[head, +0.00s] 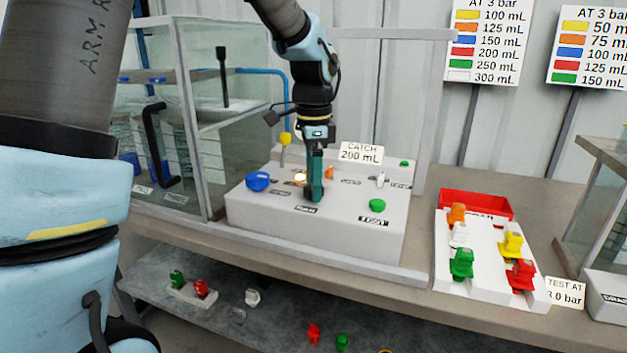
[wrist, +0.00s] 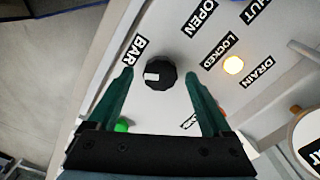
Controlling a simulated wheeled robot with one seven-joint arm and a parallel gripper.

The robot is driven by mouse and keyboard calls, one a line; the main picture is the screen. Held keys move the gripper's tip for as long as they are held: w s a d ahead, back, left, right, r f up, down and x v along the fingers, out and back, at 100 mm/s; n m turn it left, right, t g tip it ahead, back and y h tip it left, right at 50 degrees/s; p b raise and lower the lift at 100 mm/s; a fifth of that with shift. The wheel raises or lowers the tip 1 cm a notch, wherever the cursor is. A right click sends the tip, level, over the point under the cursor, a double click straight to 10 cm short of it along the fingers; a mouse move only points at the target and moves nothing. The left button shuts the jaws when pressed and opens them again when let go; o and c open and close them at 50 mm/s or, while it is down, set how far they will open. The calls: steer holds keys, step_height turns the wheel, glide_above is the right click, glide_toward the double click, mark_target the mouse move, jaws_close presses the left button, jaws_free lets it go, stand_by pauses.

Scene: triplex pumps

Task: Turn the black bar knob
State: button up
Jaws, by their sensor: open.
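The black bar knob (wrist: 161,76) is round and ridged with a white pointer mark. It sits on the pale panel beside the BAR label (wrist: 134,50). My gripper (head: 314,197) points down over the front of the white control box (head: 250,213) in the head view, and hides the knob there. In the wrist view my gripper (wrist: 158,80) is open, with one green finger on each side of the knob. A gap shows between the knob and each finger; I cannot tell how far the tips are above the panel.
On the box are a blue knob (head: 258,181), a lit lamp (head: 300,179), a green TEST button (head: 377,206), an orange part (head: 329,172) and a yellow-topped lever (head: 285,139). A glass tank (head: 235,120) stands left. A white tray (head: 447,290) with coloured valves lies right.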

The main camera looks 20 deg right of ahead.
steer(key=shift+f, duration=0.25)
jaws_close()
stand_by(0.6)
